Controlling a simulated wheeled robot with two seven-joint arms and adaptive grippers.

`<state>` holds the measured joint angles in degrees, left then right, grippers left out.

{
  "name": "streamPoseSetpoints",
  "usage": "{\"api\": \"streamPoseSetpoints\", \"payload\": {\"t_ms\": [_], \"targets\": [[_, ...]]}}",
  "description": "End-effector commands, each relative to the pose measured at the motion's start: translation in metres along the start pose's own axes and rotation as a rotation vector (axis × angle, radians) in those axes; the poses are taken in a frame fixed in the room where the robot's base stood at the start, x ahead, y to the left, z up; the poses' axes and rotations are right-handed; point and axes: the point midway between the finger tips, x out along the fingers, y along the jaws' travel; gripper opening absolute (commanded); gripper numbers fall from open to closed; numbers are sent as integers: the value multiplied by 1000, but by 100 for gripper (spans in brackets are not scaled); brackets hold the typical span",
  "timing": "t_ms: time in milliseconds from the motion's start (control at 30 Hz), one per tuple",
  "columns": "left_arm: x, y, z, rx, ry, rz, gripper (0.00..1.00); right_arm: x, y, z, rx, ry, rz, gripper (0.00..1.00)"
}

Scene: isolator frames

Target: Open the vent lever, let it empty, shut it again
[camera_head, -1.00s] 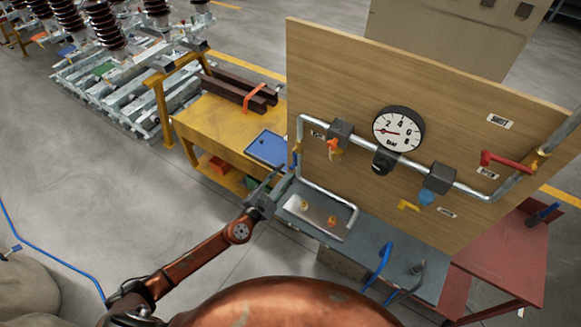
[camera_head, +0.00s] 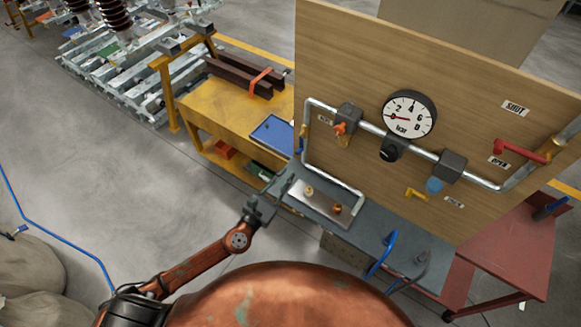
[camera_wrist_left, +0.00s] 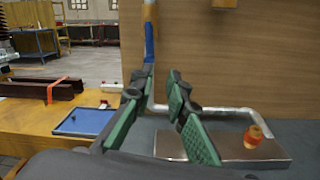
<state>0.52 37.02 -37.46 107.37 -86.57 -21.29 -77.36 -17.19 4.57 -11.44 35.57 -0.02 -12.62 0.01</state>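A blue lever (camera_head: 303,139) is upright on the pipe at the board's left edge; it also shows in the left wrist view (camera_wrist_left: 149,42). Other levers on the board are orange (camera_head: 341,129), yellow (camera_head: 416,194) and red (camera_head: 515,149). The red one is near OPEN and SHUT labels. I cannot read which lever is the vent. The gauge (camera_head: 409,114) has its red needle at the low end. My left gripper (camera_head: 283,183) is open and empty, below the blue lever and beside the pipe. Its green-padded fingers (camera_wrist_left: 155,90) are apart. My right gripper is out of view.
A yellow cart (camera_head: 220,112) with a blue tray (camera_head: 272,133) stands left. A red table (camera_head: 510,250) stands right.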

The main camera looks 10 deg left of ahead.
Motion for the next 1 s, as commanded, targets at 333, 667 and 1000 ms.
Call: {"api": "streamPoseSetpoints", "payload": {"t_ms": [333,667,1000], "targets": [[-8,-64,1,-1368,-97,169,0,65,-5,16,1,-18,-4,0],[2,-68,4,-1675,-126,207,0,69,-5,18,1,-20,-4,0],[67,-54,1,-1668,-127,205,0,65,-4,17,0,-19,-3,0]]}}
